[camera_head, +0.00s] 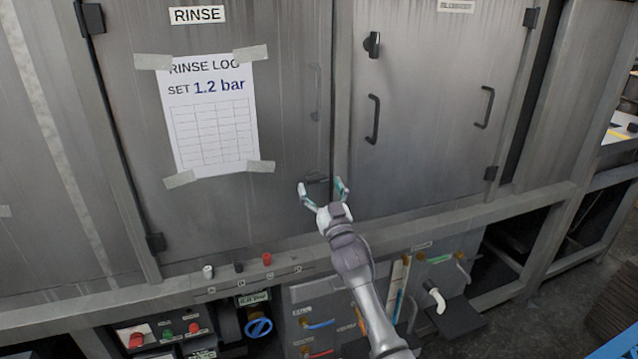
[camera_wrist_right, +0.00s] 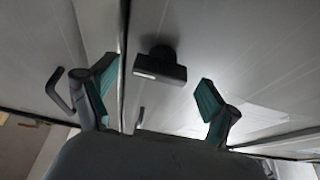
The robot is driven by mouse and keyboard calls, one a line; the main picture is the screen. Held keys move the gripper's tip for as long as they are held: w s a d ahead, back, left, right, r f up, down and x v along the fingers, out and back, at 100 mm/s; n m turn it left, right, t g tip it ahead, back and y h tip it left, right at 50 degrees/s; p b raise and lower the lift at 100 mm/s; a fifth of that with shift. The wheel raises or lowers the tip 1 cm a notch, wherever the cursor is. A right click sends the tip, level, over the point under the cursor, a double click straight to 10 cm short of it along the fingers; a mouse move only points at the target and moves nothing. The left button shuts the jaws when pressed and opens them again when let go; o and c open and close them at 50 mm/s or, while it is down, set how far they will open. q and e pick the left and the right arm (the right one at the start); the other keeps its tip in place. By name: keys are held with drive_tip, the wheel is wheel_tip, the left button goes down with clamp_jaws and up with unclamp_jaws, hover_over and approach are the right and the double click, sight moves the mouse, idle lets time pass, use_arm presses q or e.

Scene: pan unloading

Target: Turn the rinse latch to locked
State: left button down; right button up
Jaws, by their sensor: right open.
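The rinse latch (camera_head: 317,180) is a small dark turn handle low on the door labelled RINSE (camera_head: 197,15), close to the door's right edge. It lies about level in the head view, partly behind my gripper. In the right wrist view the latch (camera_wrist_right: 160,68) is a dark block on a round base. My right gripper (camera_head: 321,186) is open in front of it, one teal-padded finger on each side. In the right wrist view the gripper (camera_wrist_right: 155,76) has clear gaps between the latch and both fingers. My left gripper is not in view.
A rinse log sheet (camera_head: 212,115) is taped to the door. The neighbouring door has an upright dark latch (camera_head: 373,44) and a bar handle (camera_head: 373,119). Below runs a ledge with small knobs (camera_head: 266,259). Under it are a blue valve wheel (camera_head: 258,328) and a white spout (camera_head: 435,298).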

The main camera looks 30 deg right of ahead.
drive_tip(key=shift+w+d+r, duration=0.1)
drive_tip(key=shift+w+r, duration=0.1)
drive_tip(key=shift+w, duration=0.4)
drive_tip(key=c, duration=1.1)
drive_tip(key=shift+c, duration=0.2)
